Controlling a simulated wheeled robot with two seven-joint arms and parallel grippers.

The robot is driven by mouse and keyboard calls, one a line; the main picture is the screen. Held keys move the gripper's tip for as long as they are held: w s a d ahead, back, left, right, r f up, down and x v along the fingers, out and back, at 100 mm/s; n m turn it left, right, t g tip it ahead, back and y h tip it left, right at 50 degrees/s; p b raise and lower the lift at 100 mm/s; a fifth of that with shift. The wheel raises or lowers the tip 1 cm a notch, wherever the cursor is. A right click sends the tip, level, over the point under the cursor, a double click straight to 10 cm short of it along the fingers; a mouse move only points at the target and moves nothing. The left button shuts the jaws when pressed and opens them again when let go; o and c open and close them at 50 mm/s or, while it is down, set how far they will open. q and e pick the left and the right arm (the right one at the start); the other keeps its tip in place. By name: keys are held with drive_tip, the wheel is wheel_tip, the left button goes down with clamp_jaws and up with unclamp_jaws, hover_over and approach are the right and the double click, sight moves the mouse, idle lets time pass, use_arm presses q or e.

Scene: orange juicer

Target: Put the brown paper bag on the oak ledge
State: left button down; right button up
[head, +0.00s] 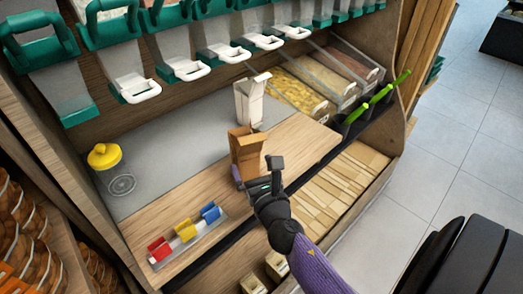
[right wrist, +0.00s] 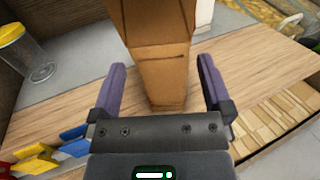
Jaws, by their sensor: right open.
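The brown paper bag (head: 246,146) stands upright on the oak ledge (head: 300,138), near its front edge. My right gripper (head: 257,170) is at the front of the bag, low down. In the right wrist view the bag (right wrist: 158,52) rises between the two spread purple fingers (right wrist: 161,68), with a gap on each side. The right gripper is open and holds nothing. The ledge also shows in the right wrist view (right wrist: 60,102). The bag's top is cut off there. My left gripper is not in view.
A white bag (head: 252,98) stands behind the brown one. A yellow-lidded jar (head: 104,157) is at the left on the grey surface. Red, yellow and blue clips (head: 185,231) sit at the front left. Bulk bins (head: 305,85) with green-handled scoops (head: 380,95) are at the right.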

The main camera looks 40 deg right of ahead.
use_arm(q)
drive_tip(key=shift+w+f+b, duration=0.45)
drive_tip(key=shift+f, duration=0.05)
use_arm(e)
drive_tip(key=v, duration=0.6)
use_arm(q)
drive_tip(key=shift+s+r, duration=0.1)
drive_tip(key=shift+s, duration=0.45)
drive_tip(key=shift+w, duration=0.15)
